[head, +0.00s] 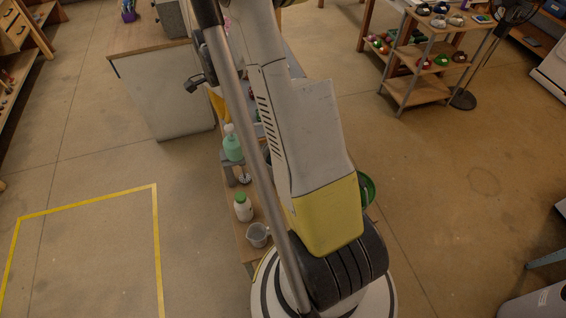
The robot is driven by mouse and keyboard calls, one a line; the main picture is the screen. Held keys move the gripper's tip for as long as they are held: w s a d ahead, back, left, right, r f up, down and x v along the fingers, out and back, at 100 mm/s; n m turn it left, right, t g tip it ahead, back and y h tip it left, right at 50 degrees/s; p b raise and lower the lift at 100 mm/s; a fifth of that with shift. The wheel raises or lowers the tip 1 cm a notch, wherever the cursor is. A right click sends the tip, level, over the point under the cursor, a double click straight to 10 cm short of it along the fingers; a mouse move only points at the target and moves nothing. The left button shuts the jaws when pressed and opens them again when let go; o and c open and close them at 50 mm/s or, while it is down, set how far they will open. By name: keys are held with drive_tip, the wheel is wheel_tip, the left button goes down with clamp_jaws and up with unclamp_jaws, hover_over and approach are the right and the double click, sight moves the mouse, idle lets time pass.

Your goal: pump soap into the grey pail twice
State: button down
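A pale green bottle with a white top (232,146) stands upright on the narrow wooden bench, left of my arm. It looks like the soap dispenser, but its pump head is too small to make out. A small grey vessel with a handle (258,236) stands near the bench's front end. I cannot tell whether it is the grey pail or a jug. My arm rises through the middle of the view and hides much of the bench. I cannot make out my gripper, so what it holds does not show.
A green round thing (367,189) is partly hidden right of my arm. A pale cabinet (165,95) stands beyond, left.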

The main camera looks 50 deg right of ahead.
sight(229, 127)
drive_tip(key=shift+f, duration=0.15)
drive_tip(key=shift+f+b, duration=2.3)
drive_tip(key=shift+r, duration=0.1)
drive_tip(key=shift+r+p, duration=1.45)
drive_tip(key=shift+r, duration=0.95)
drive_tip(key=shift+f, duration=0.15)
